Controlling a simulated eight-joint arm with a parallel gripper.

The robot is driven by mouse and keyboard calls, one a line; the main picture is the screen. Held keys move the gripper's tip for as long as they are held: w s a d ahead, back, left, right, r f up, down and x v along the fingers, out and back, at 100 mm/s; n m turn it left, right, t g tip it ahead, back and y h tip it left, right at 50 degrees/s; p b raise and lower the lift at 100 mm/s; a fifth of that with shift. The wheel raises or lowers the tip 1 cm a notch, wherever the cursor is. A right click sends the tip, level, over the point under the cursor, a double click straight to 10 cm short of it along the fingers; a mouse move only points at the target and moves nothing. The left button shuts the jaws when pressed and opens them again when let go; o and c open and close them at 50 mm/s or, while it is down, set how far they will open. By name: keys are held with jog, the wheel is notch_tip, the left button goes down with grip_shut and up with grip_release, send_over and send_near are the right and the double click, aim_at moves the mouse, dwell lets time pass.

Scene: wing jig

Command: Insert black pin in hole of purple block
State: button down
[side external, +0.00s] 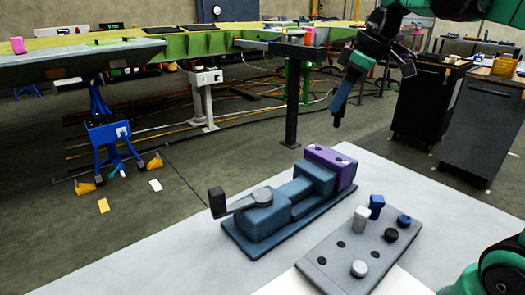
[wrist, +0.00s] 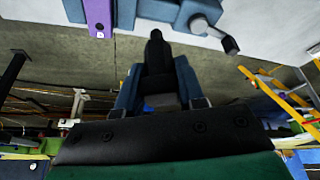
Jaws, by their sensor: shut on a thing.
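The purple block (side external: 331,168) is clamped at the far end of a blue vise (side external: 285,205) on the white table. Small round spots show on its top face. In the wrist view, part of the purple block (wrist: 101,18) shows at the top left. My gripper (side external: 342,100) is above and behind the block, pointing down at a tilt. In the wrist view, my gripper (wrist: 160,88) is shut on the black pin (wrist: 155,55), which sticks out beyond the blue fingers. The pin's dark tip (side external: 337,121) is in the air, apart from the block.
A grey pin plate (side external: 325,262) lies right of the vise, with several white, blue and black pins and some empty holes. The vise handle (side external: 216,202) sticks out to the left. A green wing structure and dark cabinets (side external: 425,105) stand behind.

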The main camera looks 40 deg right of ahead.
jog(key=w+d+f, duration=0.5)
jog(key=w+d, duration=0.3)
jog(key=w, duration=0.1)
jog(key=shift+w+d+f, duration=0.1)
jog(key=shift+w+f, duration=0.05)
jog(key=shift+f, duration=1.4)
jog(key=shift+w+d+f, duration=0.1)
jog(key=shift+w+f, duration=0.05)
jog(key=shift+f, duration=1.35)
jog(key=shift+f, duration=1.45)
jog(key=shift+c, duration=2.3)
grip_release()
